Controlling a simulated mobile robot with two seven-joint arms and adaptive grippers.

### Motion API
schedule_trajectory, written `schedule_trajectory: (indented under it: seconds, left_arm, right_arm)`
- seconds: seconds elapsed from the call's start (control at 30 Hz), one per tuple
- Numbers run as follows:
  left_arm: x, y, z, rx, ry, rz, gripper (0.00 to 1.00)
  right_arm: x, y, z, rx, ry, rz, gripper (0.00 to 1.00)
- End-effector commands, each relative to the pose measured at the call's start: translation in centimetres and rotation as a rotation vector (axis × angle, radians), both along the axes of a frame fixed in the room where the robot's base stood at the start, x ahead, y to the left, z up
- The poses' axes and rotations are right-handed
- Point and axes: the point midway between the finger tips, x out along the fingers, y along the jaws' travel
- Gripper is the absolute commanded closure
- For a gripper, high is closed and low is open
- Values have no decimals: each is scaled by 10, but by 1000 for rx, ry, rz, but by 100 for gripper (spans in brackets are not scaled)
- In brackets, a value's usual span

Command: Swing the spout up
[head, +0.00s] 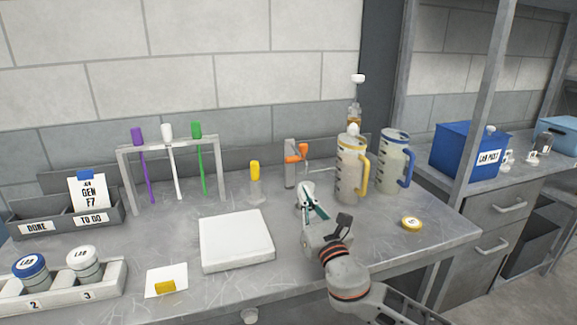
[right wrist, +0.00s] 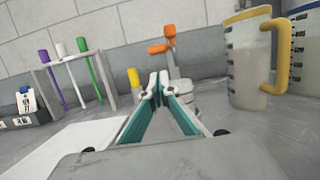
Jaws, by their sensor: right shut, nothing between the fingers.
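My right gripper (head: 306,188) is shut and empty, its teal-lined fingers pointing away from me over the bench. In the right wrist view its fingertips (right wrist: 157,84) meet in front of a small pale cylinder (right wrist: 183,97); contact cannot be told. Behind stands a grey post with an orange handle (head: 299,152), also in the right wrist view (right wrist: 162,46). Right of it are a measuring jug with a yellow handle (head: 350,172) and one with a blue handle (head: 391,165). I cannot clearly tell which part is the spout. My left gripper is out of view.
A white slab (head: 236,240) lies left of my gripper. A rack (head: 127,170) with purple, white and green sticks stands farther left. A yellow-topped piece (head: 255,170) is near the wall.

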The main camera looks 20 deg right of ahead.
Motion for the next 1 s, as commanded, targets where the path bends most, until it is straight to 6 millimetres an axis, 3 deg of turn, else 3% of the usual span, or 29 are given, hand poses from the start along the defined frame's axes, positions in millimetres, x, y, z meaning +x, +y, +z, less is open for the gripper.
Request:
schedule_trajectory:
  seconds: [0.17, 0.47, 1.0]
  left_arm:
    - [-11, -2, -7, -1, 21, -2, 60]
    - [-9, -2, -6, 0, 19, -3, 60]
    - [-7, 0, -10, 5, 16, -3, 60]
  right_arm:
    - [0, 0, 0, -1, 0, 0, 100]
    - [7, 0, 2, 0, -1, 0, 100]
    - [86, 3, 22, 0, 0, -1, 100]
